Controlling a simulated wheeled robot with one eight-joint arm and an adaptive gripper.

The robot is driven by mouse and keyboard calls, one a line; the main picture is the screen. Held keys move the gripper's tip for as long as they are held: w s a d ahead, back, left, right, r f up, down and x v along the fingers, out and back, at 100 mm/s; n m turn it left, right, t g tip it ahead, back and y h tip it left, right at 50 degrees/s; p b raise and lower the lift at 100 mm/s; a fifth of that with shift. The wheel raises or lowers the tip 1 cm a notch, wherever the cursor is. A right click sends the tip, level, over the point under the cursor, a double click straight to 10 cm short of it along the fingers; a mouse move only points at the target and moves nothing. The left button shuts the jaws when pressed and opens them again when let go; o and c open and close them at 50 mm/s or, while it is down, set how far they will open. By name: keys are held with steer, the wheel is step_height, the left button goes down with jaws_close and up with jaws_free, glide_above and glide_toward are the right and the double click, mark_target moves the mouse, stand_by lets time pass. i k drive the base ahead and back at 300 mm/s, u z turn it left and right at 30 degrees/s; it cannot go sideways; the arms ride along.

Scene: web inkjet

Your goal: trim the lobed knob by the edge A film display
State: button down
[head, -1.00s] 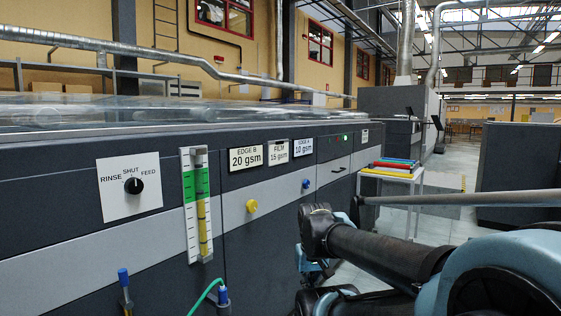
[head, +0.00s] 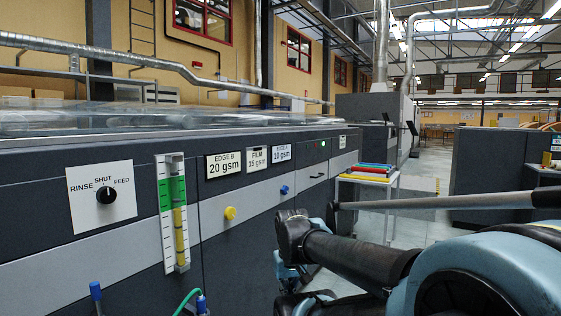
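The edge A display (head: 281,152) reads 10 gsm on the dark machine front. A small blue knob (head: 284,190) sits below it on the light grey band; its lobes are too small to make out. The film display (head: 257,158) reads 15 gsm, and the edge B display (head: 222,164) reads 20 gsm. A yellow knob (head: 230,213) sits below the edge B display. My arm reaches in from the lower right, apart from the knobs in the picture. I cannot make out my gripper or its fingers.
A selector dial (head: 105,195) marked RINSE, SHUT, FEED points near SHUT. A level gauge (head: 174,213) stands right of it. Blue-topped fittings (head: 96,292) are at the lower left. A small table (head: 368,179) with coloured stacks stands beyond the machine, beside open floor.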

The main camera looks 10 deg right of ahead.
mark_target(285, 191)
steer(key=k, duration=1.15)
steer(key=z, duration=0.6)
steer(key=i, duration=1.75)
steer(key=u, duration=0.6)
